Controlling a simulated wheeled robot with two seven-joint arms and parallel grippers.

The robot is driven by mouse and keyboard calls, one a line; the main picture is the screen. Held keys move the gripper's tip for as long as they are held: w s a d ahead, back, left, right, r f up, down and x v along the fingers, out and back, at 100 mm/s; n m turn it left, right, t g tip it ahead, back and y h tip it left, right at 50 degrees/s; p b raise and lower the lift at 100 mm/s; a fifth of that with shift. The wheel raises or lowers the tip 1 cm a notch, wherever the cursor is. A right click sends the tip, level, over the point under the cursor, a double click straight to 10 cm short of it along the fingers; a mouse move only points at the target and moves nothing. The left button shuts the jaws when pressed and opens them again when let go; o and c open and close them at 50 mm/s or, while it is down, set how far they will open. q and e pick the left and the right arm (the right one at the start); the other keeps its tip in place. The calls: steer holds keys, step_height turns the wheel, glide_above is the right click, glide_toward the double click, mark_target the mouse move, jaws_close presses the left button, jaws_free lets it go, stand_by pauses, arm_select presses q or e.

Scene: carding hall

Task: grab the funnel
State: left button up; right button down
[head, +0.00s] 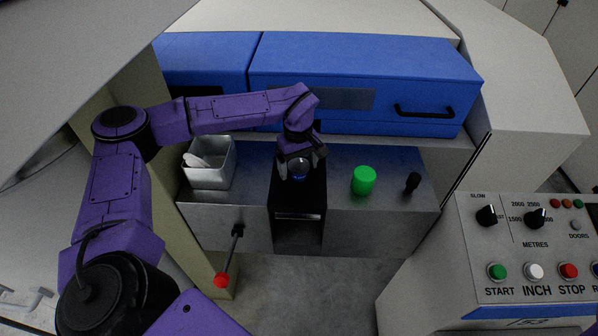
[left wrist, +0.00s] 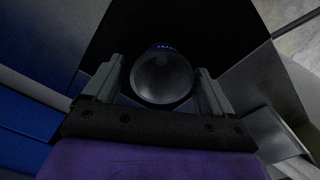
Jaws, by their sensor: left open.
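A round, dark grey thing, probably the funnel, shows in the left wrist view (left wrist: 163,78) with a blue-marked rim at its far side. In the head view the same round thing (head: 300,169) is over the black open-fronted stand (head: 285,205). My left gripper (head: 301,174) points down over the stand. It is open, with one finger on each side of the round thing. I cannot tell whether the fingers touch it. Anything below its round top is hidden. My right gripper is not in view.
On the metal shelf (head: 345,215) stand a white bin (head: 208,178) with a scoop, a green cylinder (head: 364,180) and a small black object (head: 412,182). A red-knobbed lever (head: 221,279) juts out in front. Blue covers (head: 360,70) rise behind; a control panel (head: 530,250) stands right.

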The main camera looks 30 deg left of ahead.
arm_select(q)
steer(key=shift+s+r, duration=0.1)
steer(key=shift+s, duration=0.05)
steer(key=c, duration=1.1)
steer(key=shift+c, duration=0.2)
